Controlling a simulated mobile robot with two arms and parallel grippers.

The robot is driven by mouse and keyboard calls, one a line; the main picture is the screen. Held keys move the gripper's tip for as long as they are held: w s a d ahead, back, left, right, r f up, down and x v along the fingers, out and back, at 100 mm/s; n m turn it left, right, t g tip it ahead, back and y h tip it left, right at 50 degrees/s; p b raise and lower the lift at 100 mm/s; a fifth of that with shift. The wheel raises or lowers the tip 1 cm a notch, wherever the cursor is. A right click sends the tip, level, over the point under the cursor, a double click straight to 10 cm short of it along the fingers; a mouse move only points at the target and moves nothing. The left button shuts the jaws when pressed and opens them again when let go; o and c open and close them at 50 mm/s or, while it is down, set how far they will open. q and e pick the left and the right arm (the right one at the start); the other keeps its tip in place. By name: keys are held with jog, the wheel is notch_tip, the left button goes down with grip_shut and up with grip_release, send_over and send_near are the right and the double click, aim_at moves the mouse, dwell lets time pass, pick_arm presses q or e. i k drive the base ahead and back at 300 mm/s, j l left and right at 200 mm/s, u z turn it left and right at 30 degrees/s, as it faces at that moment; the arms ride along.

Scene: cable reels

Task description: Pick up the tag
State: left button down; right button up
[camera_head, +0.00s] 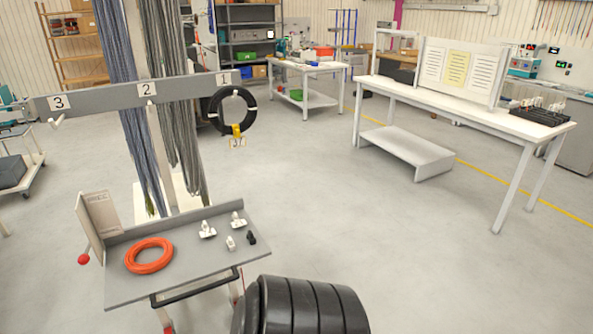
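A black cable coil (232,110) hangs on the peg under the label 1 of a grey rail. A small yellow piece (237,130) is at the coil's lower edge, with a pale, thin-outlined piece below it; I cannot tell for sure whether this is the tag. Several small white pieces, one of them here (208,229), and a small black piece (251,238) lie on the grey cart top, too small to identify surely. Neither of my grippers is in view.
The grey cart (190,273) holds an orange cable coil (149,256) and an upright beige board (98,225). The grey rail (103,95) has pegs labelled 1, 2 and 3. A white workbench (460,104) with a low step stands right. The middle floor is clear.

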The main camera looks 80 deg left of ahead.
aim_at(237, 222)
jog(key=u, duration=1.4)
jog(key=l+u, duration=0.1)
jog(key=u, duration=0.85)
jog(key=k+u, duration=0.1)
jog(key=u, duration=0.8)
